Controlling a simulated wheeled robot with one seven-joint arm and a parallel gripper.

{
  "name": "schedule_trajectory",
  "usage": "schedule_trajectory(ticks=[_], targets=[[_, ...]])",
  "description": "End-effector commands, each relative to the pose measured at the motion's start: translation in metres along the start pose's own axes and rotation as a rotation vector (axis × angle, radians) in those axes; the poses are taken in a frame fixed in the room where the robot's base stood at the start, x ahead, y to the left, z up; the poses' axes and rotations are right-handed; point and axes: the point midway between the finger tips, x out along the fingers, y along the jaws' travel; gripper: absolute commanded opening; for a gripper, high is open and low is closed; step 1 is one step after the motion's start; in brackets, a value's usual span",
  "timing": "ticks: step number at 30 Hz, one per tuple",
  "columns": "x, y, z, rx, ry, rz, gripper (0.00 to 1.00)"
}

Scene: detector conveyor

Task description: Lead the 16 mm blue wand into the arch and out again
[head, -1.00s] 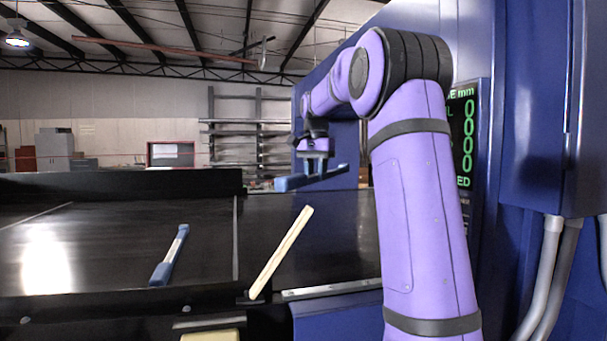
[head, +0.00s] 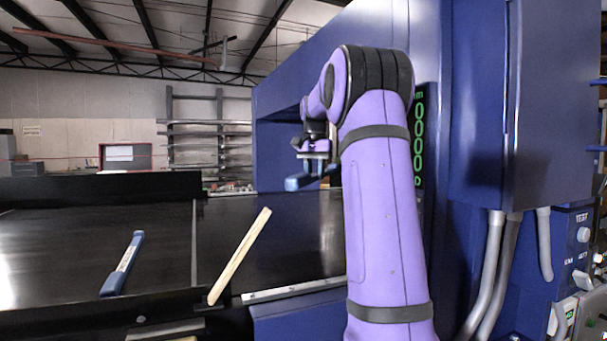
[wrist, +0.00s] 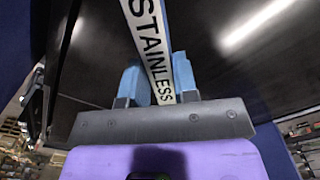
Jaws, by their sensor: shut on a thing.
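My gripper (head: 314,168) is shut on a blue wand (head: 297,183), which it holds level above the belt. The wrist view shows this wand (wrist: 148,40) between the two blue fingers, with a white label reading "STAINLESS"; no size can be read. The blue arch (head: 268,130) stands at the right over the belt. The held wand shows in front of its dark opening; how deep it is inside I cannot tell. My arm hides part of the opening. A second blue wand (head: 122,264) with a pale label lies on the belt at the left.
The black conveyor belt (head: 60,240) runs toward the arch, with a dark far side wall (head: 100,188). A green display (head: 419,140) showing zeros, grey conduits (head: 485,270) and a button panel (head: 578,235) are at right.

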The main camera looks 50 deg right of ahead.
Motion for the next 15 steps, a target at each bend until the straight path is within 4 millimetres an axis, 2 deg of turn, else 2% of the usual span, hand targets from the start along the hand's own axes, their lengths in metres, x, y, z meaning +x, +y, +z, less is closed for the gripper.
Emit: schedule_trajectory(ticks=[15], targets=[[0.0, 0.048, -0.041, 0.002, 0.001, -0.001, 0.0]])
